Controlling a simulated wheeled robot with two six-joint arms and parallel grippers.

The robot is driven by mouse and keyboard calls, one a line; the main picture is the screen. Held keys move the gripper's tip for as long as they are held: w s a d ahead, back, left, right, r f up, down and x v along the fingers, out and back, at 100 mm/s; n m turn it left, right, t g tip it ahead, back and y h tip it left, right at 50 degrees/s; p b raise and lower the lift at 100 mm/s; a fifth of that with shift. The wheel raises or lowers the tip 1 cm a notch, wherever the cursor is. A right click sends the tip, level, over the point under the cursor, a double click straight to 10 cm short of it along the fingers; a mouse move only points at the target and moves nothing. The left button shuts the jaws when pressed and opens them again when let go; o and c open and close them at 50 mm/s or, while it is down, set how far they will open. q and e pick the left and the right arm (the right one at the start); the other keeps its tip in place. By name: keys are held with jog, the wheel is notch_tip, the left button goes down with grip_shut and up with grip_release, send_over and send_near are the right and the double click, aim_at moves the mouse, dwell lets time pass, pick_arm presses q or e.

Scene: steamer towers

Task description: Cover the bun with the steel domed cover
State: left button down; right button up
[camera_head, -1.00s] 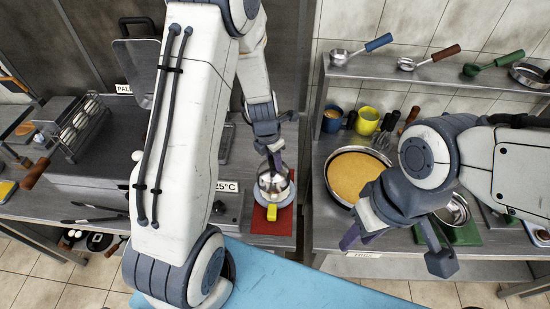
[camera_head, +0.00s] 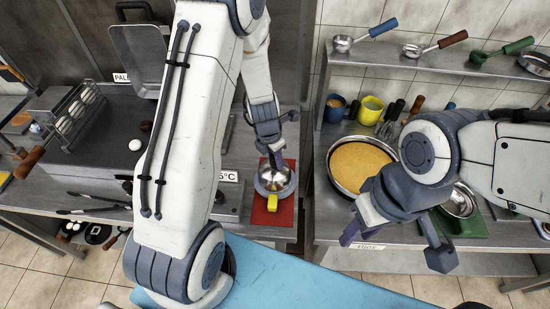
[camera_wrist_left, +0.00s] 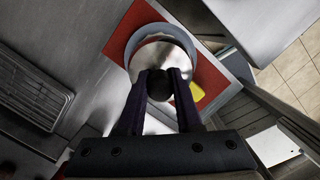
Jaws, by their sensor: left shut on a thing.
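The steel domed cover (camera_head: 274,179) is shiny and round, over a pale grey-blue round dish or ring (camera_head: 291,190) on a red mat (camera_head: 287,215). My left gripper (camera_head: 274,163) is above it, pointing down. In the left wrist view its fingers (camera_wrist_left: 160,88) are shut on the cover's dark knob, with the cover (camera_wrist_left: 150,52) beneath them and the pale rim (camera_wrist_left: 137,38) around it. I cannot tell whether the cover touches the dish. No bun shows; the cover hides the dish's middle. My right gripper (camera_head: 396,246) is open and empty above the right counter's front edge.
A yellow piece (camera_head: 278,209) sits at the dish's front. A pan with a tan filling (camera_head: 360,166) stands on the right counter, below a shelf of ladles (camera_head: 430,60). A flat-topped appliance (camera_head: 95,175) is on the left. A blue surface (camera_head: 290,285) lies in front.

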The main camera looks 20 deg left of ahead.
aim_at(271, 168)
pick_arm(q)
jog(key=shift+f+b, duration=0.3)
jog(key=shift+f, duration=0.2)
dwell(0.4)
jog(key=c, duration=0.5)
grip_release()
jog(key=r+p, duration=0.1)
jog(key=r, duration=0.2)
jog(key=r+p, duration=0.1)
jog(key=r, duration=0.2)
jog(key=s+r+p, duration=0.1)
jog(key=r, duration=0.2)
jog(key=shift+a, duration=0.35)
jog(key=shift+s+r, duration=0.2)
jog(key=shift+r, duration=0.45)
